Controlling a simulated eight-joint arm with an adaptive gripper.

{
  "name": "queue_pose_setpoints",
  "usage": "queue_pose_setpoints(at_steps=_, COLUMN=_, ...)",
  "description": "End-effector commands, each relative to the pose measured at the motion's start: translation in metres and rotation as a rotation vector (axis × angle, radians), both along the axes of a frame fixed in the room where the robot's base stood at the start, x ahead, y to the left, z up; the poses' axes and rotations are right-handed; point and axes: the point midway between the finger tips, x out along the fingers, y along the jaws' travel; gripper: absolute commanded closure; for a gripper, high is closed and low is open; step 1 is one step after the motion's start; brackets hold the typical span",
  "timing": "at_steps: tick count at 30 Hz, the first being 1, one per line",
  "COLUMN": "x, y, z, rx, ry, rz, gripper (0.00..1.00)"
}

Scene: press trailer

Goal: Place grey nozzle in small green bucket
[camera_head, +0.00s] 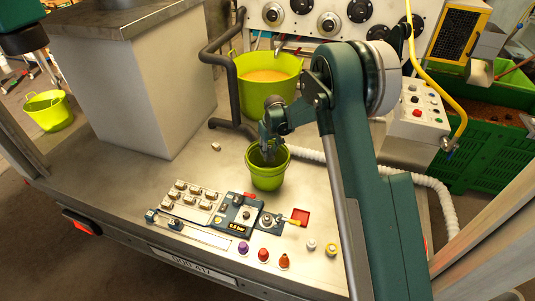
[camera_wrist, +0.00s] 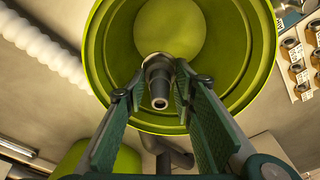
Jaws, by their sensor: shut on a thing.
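The small green bucket (camera_head: 267,179) stands upright on the metal deck, in the middle of the head view. My gripper (camera_head: 268,150) points down at the bucket's opening, and its fingertips overlap the bucket's mouth in the picture. In the wrist view my gripper (camera_wrist: 159,80) is shut on the grey nozzle (camera_wrist: 158,78), a stepped grey piece with a round hole in its end. The bucket (camera_wrist: 262,60) lies behind the nozzle there, with its round floor in view. I cannot tell exactly how deep the nozzle is. In the head view the nozzle is mostly hidden by the fingers.
A large green tub (camera_head: 290,88) with tan contents stands behind. A dark pipe frame (camera_head: 233,90) and a grey box column (camera_head: 140,85) stand to the left. Coloured nozzles (camera_head: 263,254) and a gauge board (camera_head: 240,213) lie in front. A white hose (camera_head: 425,180) runs right.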

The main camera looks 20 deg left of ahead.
Motion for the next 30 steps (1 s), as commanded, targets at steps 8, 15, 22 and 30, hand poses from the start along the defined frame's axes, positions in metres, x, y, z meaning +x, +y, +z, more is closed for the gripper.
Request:
queue_pose_setpoints(at_steps=8, x=0.0, y=0.0, z=-0.013, rx=0.0, ry=0.0, rz=-0.001, gripper=0.87)
queue_pose_setpoints(at_steps=15, x=0.0, y=0.0, z=-0.013, rx=0.0, ry=0.0, rz=-0.001, gripper=0.87)
queue_pose_setpoints(at_steps=22, x=0.0, y=0.0, z=-0.025, rx=0.0, ry=0.0, rz=-0.001, gripper=0.87)
queue_pose_setpoints(at_steps=30, x=0.0, y=0.0, z=-0.06, rx=0.0, ry=0.0, rz=-0.001, gripper=0.87)
